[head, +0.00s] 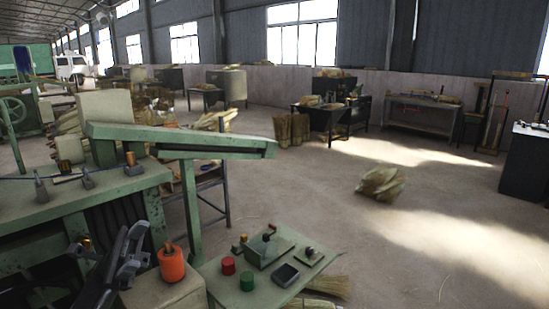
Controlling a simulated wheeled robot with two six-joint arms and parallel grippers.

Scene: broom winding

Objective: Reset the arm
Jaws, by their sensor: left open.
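My left gripper (129,248) is at the lower left of the head view, dark grey, with its fingers apart and nothing between them. It is in front of the green winding machine (110,190), close to an orange spool (171,264) on a pale block to its right. I cannot tell whether it touches the machine. The machine's long green arm (185,138) reaches out to the right above the control table. My right gripper is not in view.
A green control table (222,287) with a red button (228,265), a green button (247,281) and a small lever box (269,248) stands at the lower middle. A straw bundle (381,184) lies on the floor. The floor at the right is mostly clear.

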